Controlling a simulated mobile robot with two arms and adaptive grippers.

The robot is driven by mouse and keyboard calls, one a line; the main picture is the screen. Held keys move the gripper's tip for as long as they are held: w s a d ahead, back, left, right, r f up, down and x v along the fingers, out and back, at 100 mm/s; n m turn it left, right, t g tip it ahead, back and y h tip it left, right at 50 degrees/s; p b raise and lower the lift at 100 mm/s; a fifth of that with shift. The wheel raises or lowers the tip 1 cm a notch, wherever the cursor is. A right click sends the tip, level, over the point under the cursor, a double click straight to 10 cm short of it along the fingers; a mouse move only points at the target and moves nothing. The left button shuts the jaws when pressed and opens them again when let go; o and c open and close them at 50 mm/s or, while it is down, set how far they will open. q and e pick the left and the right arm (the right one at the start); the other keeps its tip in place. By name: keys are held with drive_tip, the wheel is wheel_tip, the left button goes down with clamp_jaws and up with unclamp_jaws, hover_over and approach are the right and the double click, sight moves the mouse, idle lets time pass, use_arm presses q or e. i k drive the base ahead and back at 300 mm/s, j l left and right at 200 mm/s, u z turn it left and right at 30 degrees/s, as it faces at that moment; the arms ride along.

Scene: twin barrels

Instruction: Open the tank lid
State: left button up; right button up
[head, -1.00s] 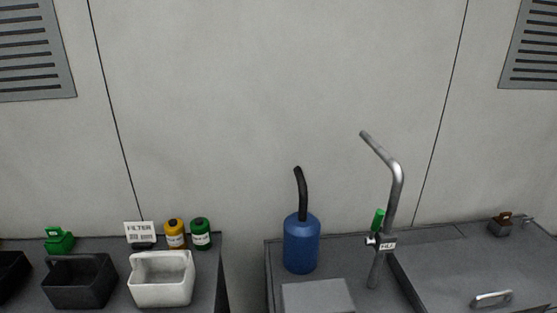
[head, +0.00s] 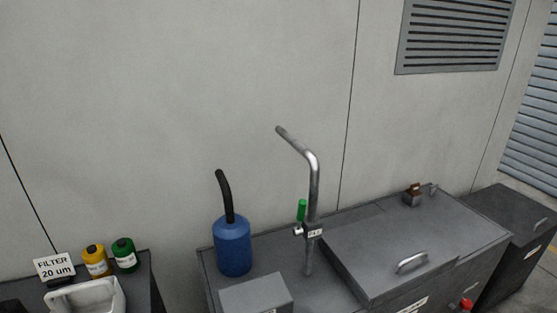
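The tank lid (head: 388,252) is a flat dark grey panel on the grey tank at the right of the head view. It lies flat and looks closed. A metal bar handle (head: 411,262) sits near its front edge. Neither of my grippers shows in the head view.
A bent metal pipe (head: 314,195) with a green-handled valve (head: 302,210) rises left of the lid. A blue bottle (head: 233,246) with a black spout and a grey box (head: 255,294) stand further left. A small brown-topped block (head: 412,195) sits behind the lid. A red knob (head: 466,304) shows below.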

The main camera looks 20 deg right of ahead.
sight(383, 253)
drive_tip(key=z, duration=1.4)
